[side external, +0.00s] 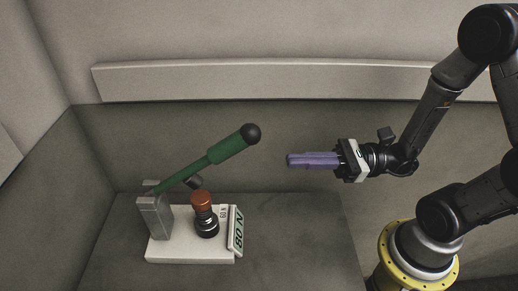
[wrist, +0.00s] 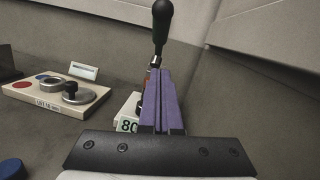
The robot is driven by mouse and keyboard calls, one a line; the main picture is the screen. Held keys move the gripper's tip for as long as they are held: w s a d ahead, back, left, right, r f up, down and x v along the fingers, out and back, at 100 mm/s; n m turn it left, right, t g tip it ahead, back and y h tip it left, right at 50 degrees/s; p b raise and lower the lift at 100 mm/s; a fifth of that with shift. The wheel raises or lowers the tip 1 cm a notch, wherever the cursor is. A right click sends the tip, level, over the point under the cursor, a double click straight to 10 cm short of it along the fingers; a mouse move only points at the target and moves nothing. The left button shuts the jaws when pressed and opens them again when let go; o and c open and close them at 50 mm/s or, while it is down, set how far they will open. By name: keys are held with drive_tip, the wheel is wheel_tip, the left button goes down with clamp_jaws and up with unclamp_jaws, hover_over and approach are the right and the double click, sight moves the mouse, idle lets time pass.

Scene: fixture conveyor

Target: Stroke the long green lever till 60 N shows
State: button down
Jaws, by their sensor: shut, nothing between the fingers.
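The long green lever (side external: 228,149) slants up to the right from a grey post (side external: 154,216) and ends in a black ball. Its dark upper end (wrist: 161,25) also shows in the wrist view, beyond my fingers. My gripper (side external: 290,160) has purple fingers, shut and empty. It is right of the lever's ball and a little lower in the side view, apart from it. A display (side external: 237,231) on the white base reads "80 N"; the wrist view shows only part of it (wrist: 128,126). A smaller label (side external: 223,212) beside it seems to read "60 N".
A brown-topped dark cylinder (side external: 205,214) stands on the white base (side external: 190,252) under the lever. The wrist view shows a separate panel (wrist: 50,105) with coloured discs and a grey knob at left, and a blue round thing (wrist: 12,169). Walls stand behind.

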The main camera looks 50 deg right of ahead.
drive_tip(key=w+a+r, duration=0.4)
drive_tip(key=a, duration=0.2)
drive_tip(key=shift+w+a, duration=0.3)
drive_tip(key=shift+a, duration=0.1)
drive_tip(key=shift+r, duration=0.1)
idle(0.4)
